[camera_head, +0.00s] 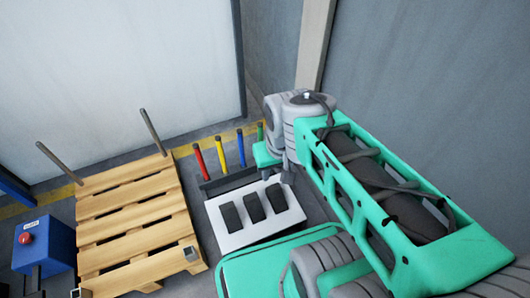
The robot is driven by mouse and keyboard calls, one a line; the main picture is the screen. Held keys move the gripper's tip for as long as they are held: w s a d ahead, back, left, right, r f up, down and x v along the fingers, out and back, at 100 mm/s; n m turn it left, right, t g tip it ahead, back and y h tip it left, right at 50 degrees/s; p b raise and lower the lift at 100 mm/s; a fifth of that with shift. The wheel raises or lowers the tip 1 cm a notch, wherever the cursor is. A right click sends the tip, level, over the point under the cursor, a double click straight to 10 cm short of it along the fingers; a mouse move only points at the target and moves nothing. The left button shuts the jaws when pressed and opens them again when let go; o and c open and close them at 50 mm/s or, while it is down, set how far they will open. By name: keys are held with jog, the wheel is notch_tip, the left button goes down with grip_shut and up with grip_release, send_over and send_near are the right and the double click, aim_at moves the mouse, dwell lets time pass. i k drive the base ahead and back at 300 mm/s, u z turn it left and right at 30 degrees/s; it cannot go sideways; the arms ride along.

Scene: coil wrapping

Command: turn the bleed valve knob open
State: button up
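I cannot make out a bleed valve knob in the head view. A blue box (45,245) with a round red knob or button (26,238) stands at the lower left; I cannot tell what it is. My green and grey arm reaches across the right side.
A wooden pallet (133,222) with upright grey posts lies left of centre. Red (202,162), yellow (221,157), blue (240,150) and green levers or posts stand behind the white panel (226,238), which bears three black blocks (254,208). A yellow floor line (186,150) runs before the walls.

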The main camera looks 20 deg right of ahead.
aim_at(25, 237)
jog(key=k, duration=1.15)
jog(key=u, duration=0.75)
jog(key=i, duration=1)
